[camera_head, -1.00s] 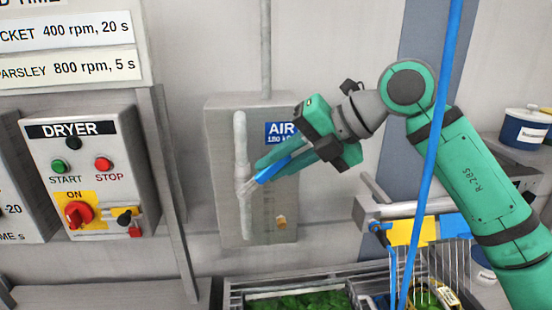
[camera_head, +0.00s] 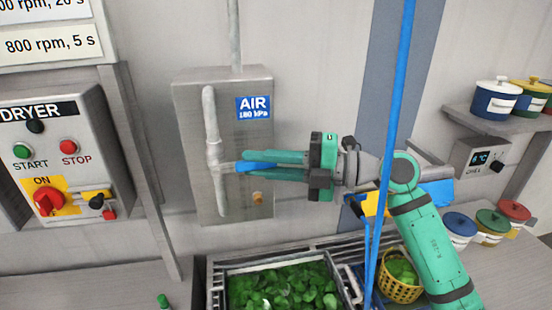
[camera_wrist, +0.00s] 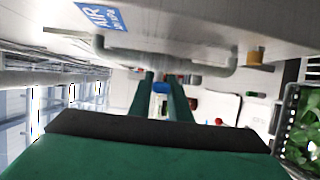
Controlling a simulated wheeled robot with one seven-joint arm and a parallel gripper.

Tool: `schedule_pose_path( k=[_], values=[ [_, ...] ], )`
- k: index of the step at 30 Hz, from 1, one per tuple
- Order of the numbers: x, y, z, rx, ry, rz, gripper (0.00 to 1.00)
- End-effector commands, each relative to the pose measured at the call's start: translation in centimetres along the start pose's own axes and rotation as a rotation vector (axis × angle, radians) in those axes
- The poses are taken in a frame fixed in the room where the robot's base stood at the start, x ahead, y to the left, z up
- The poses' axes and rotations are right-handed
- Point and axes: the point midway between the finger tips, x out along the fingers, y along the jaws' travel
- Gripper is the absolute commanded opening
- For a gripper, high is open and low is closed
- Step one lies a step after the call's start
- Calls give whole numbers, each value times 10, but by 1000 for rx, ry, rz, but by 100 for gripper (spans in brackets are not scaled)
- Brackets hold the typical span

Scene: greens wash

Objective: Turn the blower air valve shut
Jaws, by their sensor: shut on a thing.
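The air valve is on a grey panel (camera_head: 190,180) with a blue AIR label (camera_head: 253,108). A pale vertical pipe (camera_head: 210,115) runs up the panel's front. The valve's blue lever (camera_head: 256,167) points right from the pipe, about level. My gripper (camera_head: 246,168) reaches in from the right, its green fingers shut on the blue lever, one above and one below. In the wrist view the lever (camera_wrist: 160,87) shows as a blue piece between the fingertips. The fingers hide part of the lever.
A dryer control box (camera_head: 70,130) hangs on the left. A crate of greens (camera_head: 222,290) and a yellow basket (camera_head: 402,290) stand below. A blue hose (camera_head: 395,120) hangs in front of my arm. Lidded pots (camera_head: 495,105) sit on the right shelf.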

Motion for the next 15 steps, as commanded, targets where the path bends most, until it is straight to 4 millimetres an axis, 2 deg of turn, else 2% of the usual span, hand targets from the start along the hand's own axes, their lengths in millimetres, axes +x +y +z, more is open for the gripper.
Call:
schedule_pose_path(
  k=[6, 15],
  values=[
    [8, -2, -2, 10, 13, 26, 0],
    [9, -2, -2, 11, 14, 27, 0]
  ],
)
